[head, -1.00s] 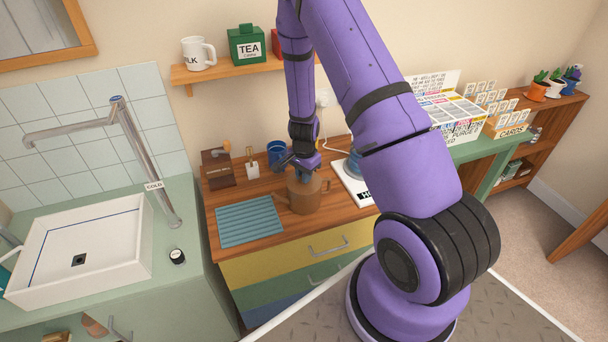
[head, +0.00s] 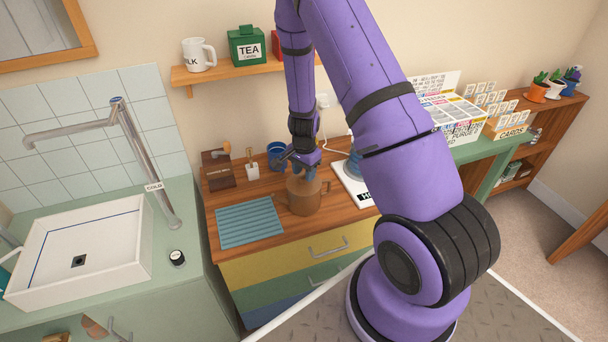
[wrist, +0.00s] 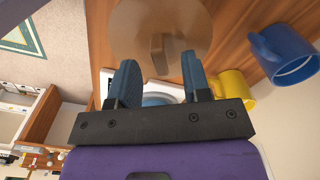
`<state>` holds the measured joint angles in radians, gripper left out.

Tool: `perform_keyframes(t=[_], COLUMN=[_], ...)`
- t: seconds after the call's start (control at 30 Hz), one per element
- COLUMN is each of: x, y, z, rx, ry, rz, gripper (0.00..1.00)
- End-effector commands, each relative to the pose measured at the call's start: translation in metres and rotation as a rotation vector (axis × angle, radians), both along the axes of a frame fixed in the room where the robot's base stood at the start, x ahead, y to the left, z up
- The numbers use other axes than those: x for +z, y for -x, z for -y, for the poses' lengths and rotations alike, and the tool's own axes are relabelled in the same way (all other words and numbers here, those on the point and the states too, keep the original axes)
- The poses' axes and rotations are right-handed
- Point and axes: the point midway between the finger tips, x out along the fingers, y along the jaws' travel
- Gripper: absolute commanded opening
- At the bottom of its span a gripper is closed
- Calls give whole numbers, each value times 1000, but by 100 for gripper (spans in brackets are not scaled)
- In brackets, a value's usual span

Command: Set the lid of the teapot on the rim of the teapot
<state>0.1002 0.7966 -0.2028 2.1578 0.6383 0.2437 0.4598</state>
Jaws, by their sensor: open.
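The brown teapot (head: 303,199) stands upright on the wooden counter, right of the blue ribbed mat, with its handle to the right. My gripper (head: 297,167) is open just above the teapot's top, at its back in the head view. In the wrist view my open gripper (wrist: 159,62) has its two blue fingers spread with a gap between them. The round brown teapot (wrist: 125,25) fills the top middle there. A raised brown piece shows between the fingertips; I cannot tell whether it is knob or handle. I cannot make out the lid as a separate thing.
The blue ribbed mat (head: 249,222) lies left of the teapot. A blue mug (head: 276,154) stands close behind my gripper; a yellow mug (wrist: 234,88) shows in the wrist view. A kettle (head: 353,168) on a white base stands right. The sink (head: 85,250) is far left.

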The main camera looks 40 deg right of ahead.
Motion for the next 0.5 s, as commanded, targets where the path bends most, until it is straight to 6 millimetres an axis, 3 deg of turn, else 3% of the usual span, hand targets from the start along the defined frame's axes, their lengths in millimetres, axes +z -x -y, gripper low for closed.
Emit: perform_keyframes(t=[0.5], x=[27], y=[0], z=[0], rx=[0], ry=[0], rz=[1], gripper=[44])
